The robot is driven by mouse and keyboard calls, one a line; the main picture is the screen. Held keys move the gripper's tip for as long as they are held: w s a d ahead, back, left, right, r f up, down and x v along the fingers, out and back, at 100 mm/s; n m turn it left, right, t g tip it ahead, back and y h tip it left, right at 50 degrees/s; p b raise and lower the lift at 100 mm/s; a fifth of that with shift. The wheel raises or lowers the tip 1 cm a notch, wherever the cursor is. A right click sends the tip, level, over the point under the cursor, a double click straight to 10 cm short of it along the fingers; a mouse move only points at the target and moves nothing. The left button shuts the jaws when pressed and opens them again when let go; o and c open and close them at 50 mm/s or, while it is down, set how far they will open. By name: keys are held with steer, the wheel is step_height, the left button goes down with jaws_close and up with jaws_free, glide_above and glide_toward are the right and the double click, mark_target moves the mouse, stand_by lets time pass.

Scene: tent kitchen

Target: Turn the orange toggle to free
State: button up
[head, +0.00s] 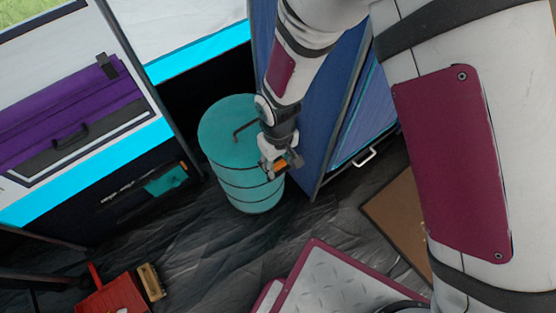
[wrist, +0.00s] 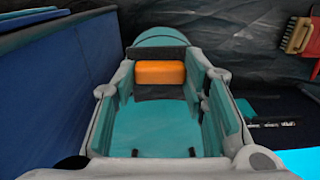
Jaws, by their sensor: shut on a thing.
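The orange toggle (head: 281,165) shows as a small orange piece at my gripper (head: 283,162), in front of the teal drum (head: 225,140) in the head view. In the wrist view the orange toggle (wrist: 160,73) is a rounded block with dark material around it, between the fingertips of my gripper (wrist: 163,78). My gripper is shut on the toggle, with a teal pad at each side. The drum fills the space behind and below it in the wrist view. I cannot read any marking for the toggle's setting.
A blue panel (head: 312,100) stands close to the right of the drum. A purple case (head: 70,120) lies at the left. A red box (head: 113,296) and a wooden brush (head: 151,281) are on the dark floor at the lower left. Dark floor is clear below the drum.

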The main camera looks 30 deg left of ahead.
mark_target(279, 164)
steer(key=shift+n, duration=0.4)
steer(key=o, duration=1.2)
steer(key=shift+c, duration=0.2)
step_height(279, 164, up, 12)
steer(key=shift+w, duration=0.1)
